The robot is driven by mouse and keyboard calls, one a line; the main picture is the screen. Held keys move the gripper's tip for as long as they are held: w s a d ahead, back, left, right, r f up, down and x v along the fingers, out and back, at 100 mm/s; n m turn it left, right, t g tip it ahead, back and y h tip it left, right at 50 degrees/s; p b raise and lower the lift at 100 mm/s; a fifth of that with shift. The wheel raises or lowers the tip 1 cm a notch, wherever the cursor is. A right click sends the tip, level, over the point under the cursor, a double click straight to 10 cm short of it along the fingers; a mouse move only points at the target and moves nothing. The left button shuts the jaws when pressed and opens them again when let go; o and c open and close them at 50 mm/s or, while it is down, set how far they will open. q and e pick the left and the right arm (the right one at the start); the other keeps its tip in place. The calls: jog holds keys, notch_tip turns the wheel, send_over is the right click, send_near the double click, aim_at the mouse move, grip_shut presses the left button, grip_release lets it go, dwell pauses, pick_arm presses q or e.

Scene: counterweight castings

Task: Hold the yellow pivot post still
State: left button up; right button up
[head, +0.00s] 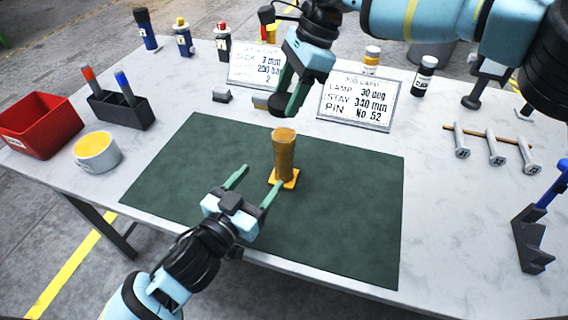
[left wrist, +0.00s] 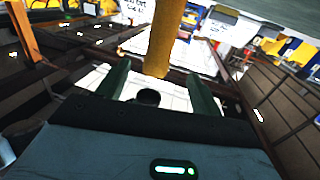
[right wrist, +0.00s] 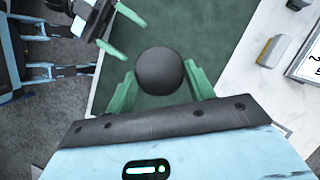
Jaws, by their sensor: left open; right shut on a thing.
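The yellow pivot post (head: 284,155) stands upright on a small yellow base on the green mat (head: 345,215). My left gripper (head: 256,182) is open just left of and in front of the post, its fingers pointing towards it. In the left wrist view the post (left wrist: 164,40) rises beyond the gap between the open fingers (left wrist: 162,90); contact is not clear. My right gripper (head: 284,110) is above and behind the post, shut on a dark round thing (right wrist: 158,70). That thing hides what lies beyond it in the right wrist view.
Two printed signs (head: 358,102) stand behind the mat. A red bin (head: 38,128), a pen holder (head: 122,112) and a cup (head: 97,152) are at the left. Several pins (head: 494,152) on a rack and a blue-handled tool (head: 530,240) are at the right. The mat's right part is clear.

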pick_arm(q)
jog(key=x, duration=1.1)
jog(key=shift+c, duration=0.3)
grip_shut()
pick_arm(e)
send_over(284, 134)
jog(key=d, duration=0.1)
jog(key=shift+w+f, duration=0.1)
jog(key=shift+f, duration=2.4)
jog(key=shift+f, duration=0.1)
jog(key=shift+f, duration=0.8)
jog(key=shift+f, duration=0.55)
